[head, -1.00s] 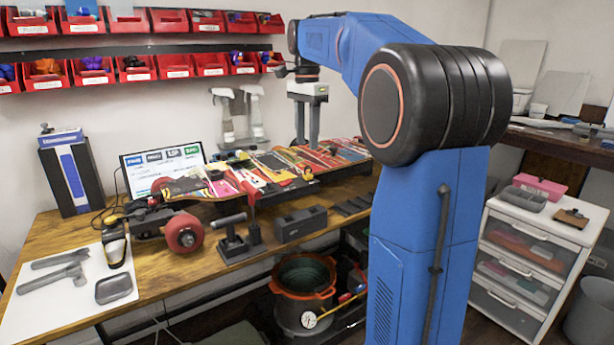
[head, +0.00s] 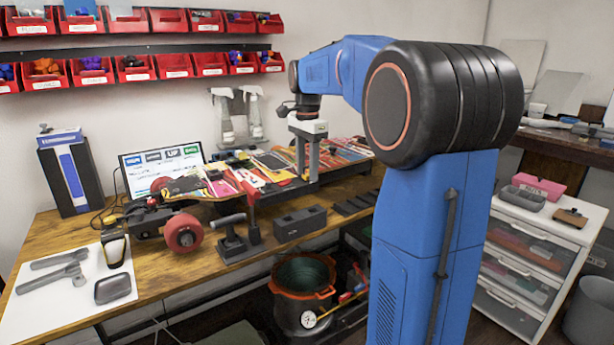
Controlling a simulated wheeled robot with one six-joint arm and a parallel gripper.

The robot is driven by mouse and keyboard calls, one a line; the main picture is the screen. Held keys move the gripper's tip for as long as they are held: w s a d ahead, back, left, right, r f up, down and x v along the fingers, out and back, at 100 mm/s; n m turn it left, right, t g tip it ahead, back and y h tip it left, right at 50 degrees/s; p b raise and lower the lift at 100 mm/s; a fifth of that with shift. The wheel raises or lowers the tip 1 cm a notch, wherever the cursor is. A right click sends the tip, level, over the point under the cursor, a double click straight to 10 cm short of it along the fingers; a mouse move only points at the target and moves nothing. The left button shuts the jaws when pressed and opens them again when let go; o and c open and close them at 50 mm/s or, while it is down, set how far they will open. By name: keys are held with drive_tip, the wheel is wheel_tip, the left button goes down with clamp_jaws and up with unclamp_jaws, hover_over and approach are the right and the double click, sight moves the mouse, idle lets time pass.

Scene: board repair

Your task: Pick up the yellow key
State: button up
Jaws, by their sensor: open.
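My gripper (head: 307,175) points straight down over the right part of the colourful skateboard decks on the workbench. It is open, with its two fingers reaching down to the level of the decks. I cannot make out a yellow key for certain. Yellow patches show among the red, white and dark graphics of the decks (head: 270,163), but they are too small to tell apart from print. The fingers hide part of the decks behind them.
The wooden workbench (head: 180,270) also holds a skateboard with a red wheel (head: 183,233), a dark grey block (head: 300,224), a laptop (head: 162,168) and a white sheet with tools (head: 40,305). Red bins (head: 125,68) hang above. A drawer cabinet (head: 535,250) stands right.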

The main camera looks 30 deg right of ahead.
sight(307, 166)
clamp_jaws()
drive_tip(key=shift+r, duration=0.1)
wheel_tip(307, 166, up, 10)
drive_tip(key=shift+f, duration=0.1)
idle(0.4)
